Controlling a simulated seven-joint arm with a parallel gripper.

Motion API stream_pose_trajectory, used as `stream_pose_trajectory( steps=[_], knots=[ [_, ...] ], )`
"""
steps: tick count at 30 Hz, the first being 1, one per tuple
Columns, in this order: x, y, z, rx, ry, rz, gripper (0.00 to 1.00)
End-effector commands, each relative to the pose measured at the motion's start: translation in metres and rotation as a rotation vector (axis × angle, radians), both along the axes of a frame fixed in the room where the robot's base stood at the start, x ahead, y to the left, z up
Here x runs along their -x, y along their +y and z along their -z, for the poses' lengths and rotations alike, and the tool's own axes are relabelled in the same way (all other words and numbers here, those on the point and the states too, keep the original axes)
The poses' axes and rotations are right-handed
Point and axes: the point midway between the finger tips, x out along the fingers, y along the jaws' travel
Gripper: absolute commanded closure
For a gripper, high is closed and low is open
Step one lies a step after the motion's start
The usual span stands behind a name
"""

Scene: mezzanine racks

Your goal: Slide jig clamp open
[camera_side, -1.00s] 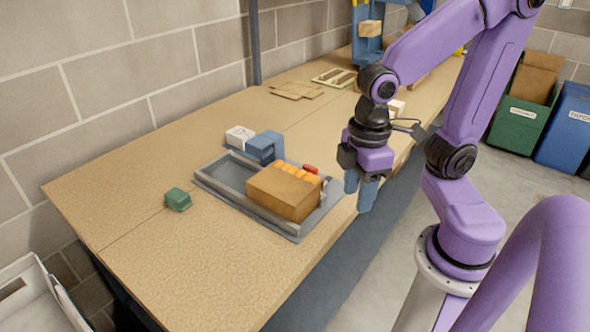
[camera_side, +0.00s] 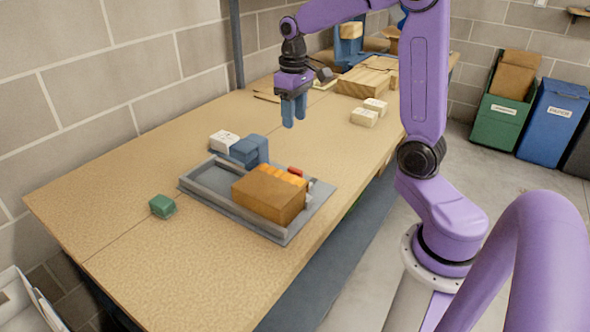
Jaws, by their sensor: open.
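A grey jig tray (camera_side: 205,193) with raised edges lies on the workbench. A brown box (camera_side: 268,197) with orange items along its top sits in its right part. A small red piece (camera_side: 295,171) shows behind the box, by a grey upright part; I cannot tell whether this is the clamp's handle. A blue block (camera_side: 250,150) stands at the tray's back edge. My gripper (camera_side: 294,112) is open and empty, fingers pointing down, above the bench behind the tray and apart from everything. The tray's floor behind the box is hidden.
A white block (camera_side: 224,141) sits beside the blue one, and a green block (camera_side: 162,206) lies left of the tray. Pale blocks (camera_side: 364,117) and a wooden pallet-like piece (camera_side: 366,82) lie farther back. The bench front left is clear.

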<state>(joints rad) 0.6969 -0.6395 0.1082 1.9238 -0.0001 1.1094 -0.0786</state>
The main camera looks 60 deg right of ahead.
Motion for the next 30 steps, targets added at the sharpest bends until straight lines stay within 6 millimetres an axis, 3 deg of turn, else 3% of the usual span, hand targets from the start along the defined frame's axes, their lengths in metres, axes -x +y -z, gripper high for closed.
stream_pose_trajectory(
  steps=[8, 30],
  knots=[
    [-0.002, -0.007, 0.015, 0.0, 0.004, 0.022, 0.55],
    [-0.001, -0.007, 0.148, 0.0, 0.007, 0.02, 0.55]
  ],
)
